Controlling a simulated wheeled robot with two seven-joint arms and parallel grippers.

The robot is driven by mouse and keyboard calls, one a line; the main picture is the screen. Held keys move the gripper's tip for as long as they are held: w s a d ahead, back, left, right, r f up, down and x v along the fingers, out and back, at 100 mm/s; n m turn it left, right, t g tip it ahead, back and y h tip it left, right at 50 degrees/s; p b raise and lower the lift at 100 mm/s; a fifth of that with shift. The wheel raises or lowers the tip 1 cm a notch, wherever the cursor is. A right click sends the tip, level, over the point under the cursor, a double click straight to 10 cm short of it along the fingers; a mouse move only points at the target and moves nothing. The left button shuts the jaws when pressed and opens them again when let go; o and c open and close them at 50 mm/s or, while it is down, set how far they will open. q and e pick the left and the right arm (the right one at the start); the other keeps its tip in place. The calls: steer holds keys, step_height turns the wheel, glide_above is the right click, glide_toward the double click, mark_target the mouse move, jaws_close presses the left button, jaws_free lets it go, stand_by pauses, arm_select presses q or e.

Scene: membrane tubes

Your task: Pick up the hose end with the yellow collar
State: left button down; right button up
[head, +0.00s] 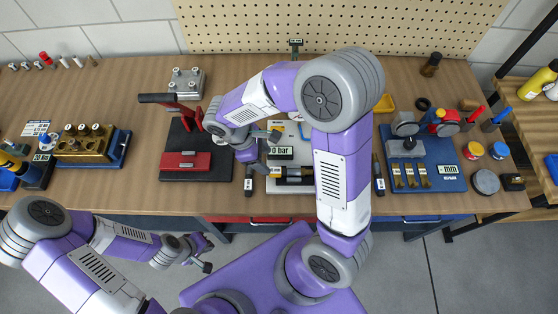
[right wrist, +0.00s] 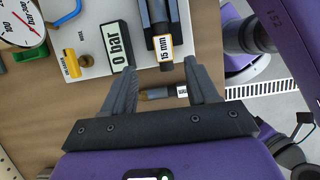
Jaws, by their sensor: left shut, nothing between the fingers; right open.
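A short dark piece with a dull yellow band and a white label (right wrist: 158,94) lies on the wooden bench; it looks like the hose end with the yellow collar. In the right wrist view it shows between my open fingers, and I cannot tell its height relative to them. In the head view it lies beside the device plate (head: 250,180). My right gripper (head: 262,158) is open and empty above that spot, its arm covering part of the plate. My left gripper (head: 206,255) is shut and empty, low in front of the bench.
The plate carries a "0 bar" display (right wrist: 119,45), a black cylinder labelled 15 mm (right wrist: 163,48), a yellow handle (right wrist: 82,59) and a gauge (right wrist: 20,22). A red block (head: 186,162) on a dark base stands left. A blue tray (head: 440,175) stands right.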

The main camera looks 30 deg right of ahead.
mark_target(274, 170)
steer(key=x, duration=0.4)
steer(key=b+x, duration=0.1)
steer(key=x, duration=0.1)
steer(key=shift+s+f, duration=0.25)
steer(key=shift+s, duration=0.15)
steer(key=shift+c, duration=0.3)
jaws_close()
